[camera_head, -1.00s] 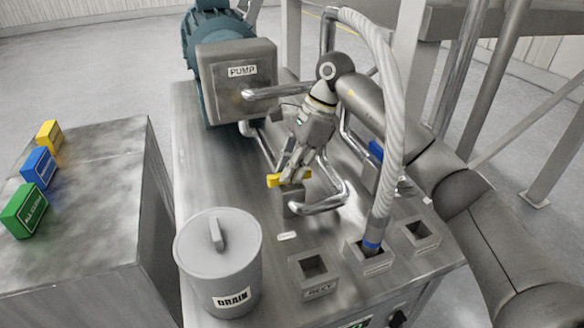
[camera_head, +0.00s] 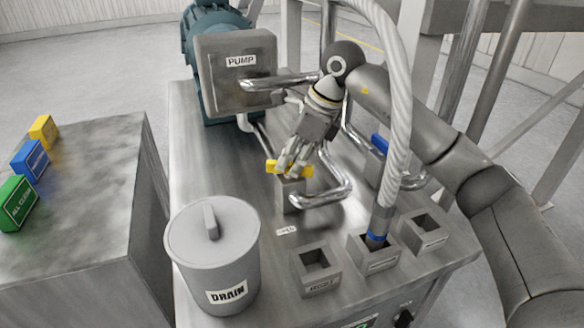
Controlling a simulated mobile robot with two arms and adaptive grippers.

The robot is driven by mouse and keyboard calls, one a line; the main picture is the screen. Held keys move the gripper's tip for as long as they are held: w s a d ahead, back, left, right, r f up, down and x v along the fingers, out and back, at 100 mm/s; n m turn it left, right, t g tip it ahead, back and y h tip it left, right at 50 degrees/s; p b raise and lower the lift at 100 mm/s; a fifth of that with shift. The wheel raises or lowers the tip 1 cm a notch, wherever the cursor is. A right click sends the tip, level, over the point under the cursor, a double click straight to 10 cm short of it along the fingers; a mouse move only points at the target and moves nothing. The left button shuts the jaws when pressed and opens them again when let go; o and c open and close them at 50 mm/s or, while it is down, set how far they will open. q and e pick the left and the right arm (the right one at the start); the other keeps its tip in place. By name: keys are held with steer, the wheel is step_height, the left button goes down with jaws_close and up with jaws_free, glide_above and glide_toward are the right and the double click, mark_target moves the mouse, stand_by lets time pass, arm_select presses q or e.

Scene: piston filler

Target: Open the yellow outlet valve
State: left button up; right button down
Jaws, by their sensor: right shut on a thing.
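The yellow outlet valve handle (camera_head: 273,167) sits on top of a small grey block (camera_head: 290,192) on the steel bench, beside the bent shiny outlet pipe (camera_head: 325,198). My right gripper (camera_head: 290,168) reaches down from the upper right and is shut on the yellow handle. The fingers cover the middle of the handle, and its ends show on either side. The handle lies roughly crosswise in the picture. My left gripper is not in view.
A lidded DRAIN bucket (camera_head: 213,262) stands at the front left of the bench. A pump (camera_head: 238,75) stands behind. A ribbed hose (camera_head: 400,130) drops into a front socket. A blue valve handle (camera_head: 379,143) is right of my gripper. Coloured blocks (camera_head: 30,160) lie on the left cabinet.

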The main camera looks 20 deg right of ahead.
steer(key=m+t+b, duration=0.1)
steer(key=m+b, duration=0.1)
steer(key=m, duration=0.1)
steer(key=m+t+h+b, duration=0.1)
steer(key=m+b, duration=0.1)
steer(key=m, duration=0.1)
steer(key=shift+a+f+m+h, duration=0.1)
steer(key=shift+m+h, duration=0.2)
steer(key=m+h+b, duration=0.1)
steer(key=m, duration=0.2)
steer(key=shift+s+a+b, duration=0.1)
steer(key=shift+b, duration=0.3)
steer(key=shift+m+t+h+b, duration=0.3)
steer(key=shift+m+h+b, duration=0.25)
steer(key=shift+m, duration=0.65)
steer(key=c, duration=1.4)
jaws_free()
steer(key=shift+c, duration=0.2)
steer(key=shift+r, duration=0.2)
steer(key=v, duration=1.1)
steer(key=shift+s+r, duration=0.15)
steer(key=shift+r, duration=0.25)
